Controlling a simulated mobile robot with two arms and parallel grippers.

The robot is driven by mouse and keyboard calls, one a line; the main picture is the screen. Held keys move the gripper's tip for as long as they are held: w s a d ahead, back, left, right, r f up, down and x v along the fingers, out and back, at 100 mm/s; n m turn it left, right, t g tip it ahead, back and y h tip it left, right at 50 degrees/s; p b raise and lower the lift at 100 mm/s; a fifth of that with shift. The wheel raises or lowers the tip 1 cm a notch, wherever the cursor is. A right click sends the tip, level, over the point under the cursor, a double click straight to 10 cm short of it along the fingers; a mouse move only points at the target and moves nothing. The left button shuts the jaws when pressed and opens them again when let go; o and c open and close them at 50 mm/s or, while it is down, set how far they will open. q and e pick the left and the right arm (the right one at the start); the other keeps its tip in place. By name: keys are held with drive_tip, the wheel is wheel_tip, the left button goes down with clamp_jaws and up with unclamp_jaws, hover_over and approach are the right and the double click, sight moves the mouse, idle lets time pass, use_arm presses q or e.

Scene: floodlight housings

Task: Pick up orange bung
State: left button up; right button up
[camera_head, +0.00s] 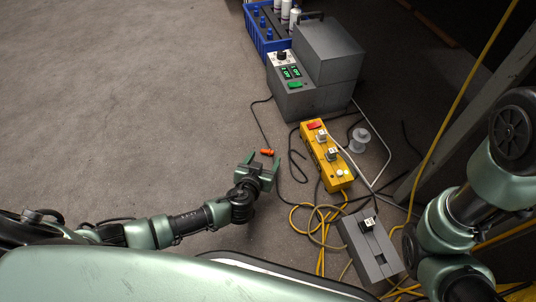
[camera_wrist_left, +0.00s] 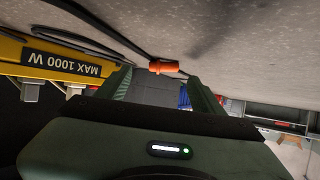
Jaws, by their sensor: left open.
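The orange bung (camera_head: 267,152) is a small orange piece at the end of a thin dark cable on the grey floor. My left gripper (camera_head: 263,160) is open, and its fingertips are close to the bung. In the left wrist view the bung (camera_wrist_left: 163,66) shows just beyond and between the fingers of the left gripper (camera_wrist_left: 160,80). Nothing is between the jaws as far as I can see. My right arm is at the right of the head view, and its gripper does not show.
A yellow power strip (camera_head: 337,174) with plugs lies right of the gripper, with looped yellow cables (camera_head: 322,236) below it. A grey box with a green display (camera_head: 287,90), a blue crate (camera_head: 262,44) and a grey block (camera_head: 371,250) stand nearby. The floor at left is clear.

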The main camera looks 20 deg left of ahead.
sight(266, 157)
use_arm(q)
drive_tip(key=b+x, duration=0.1)
drive_tip(key=x, duration=0.1)
drive_tip(key=b+x, duration=0.1)
drive_tip(key=x, duration=0.1)
drive_tip(key=shift+a+r+b, duration=0.1)
drive_tip(key=shift+a+b, duration=0.2)
drive_tip(key=shift+b, duration=0.05)
drive_tip(key=shift+w, duration=0.3)
drive_tip(key=c, duration=1.4)
drive_tip(key=shift+r, duration=0.1)
